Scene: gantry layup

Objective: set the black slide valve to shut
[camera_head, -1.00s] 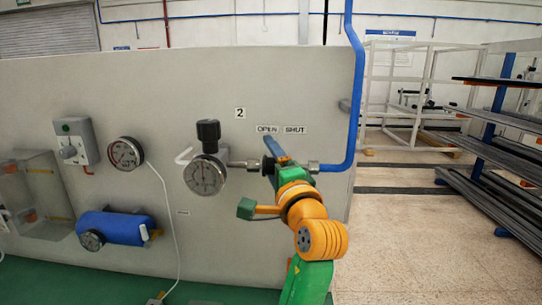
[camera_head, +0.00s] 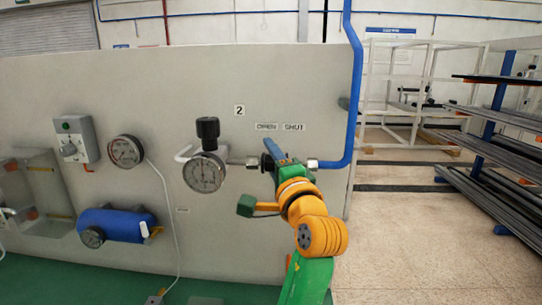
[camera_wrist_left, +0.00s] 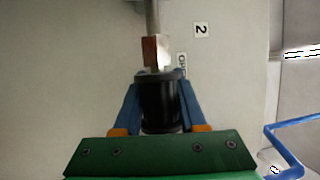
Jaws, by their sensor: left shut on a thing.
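The black slide valve (camera_wrist_left: 158,103) is a dark sleeve on the pipe line on the grey panel. In the head view only a dark edge of it (camera_head: 265,163) shows at the left of my gripper. It sits below the OPEN label (camera_head: 266,127), left of the SHUT label (camera_head: 293,127). My left gripper (camera_head: 275,150) is shut on the sleeve. My right gripper is out of view.
A gauge (camera_head: 204,172) with a black knob (camera_head: 208,129) stands left of the valve. A blue pipe (camera_head: 355,90) rises at the right. A second gauge (camera_head: 125,151), a switch box (camera_head: 75,139) and a blue cylinder (camera_head: 115,225) are further left. Open floor lies right of the panel.

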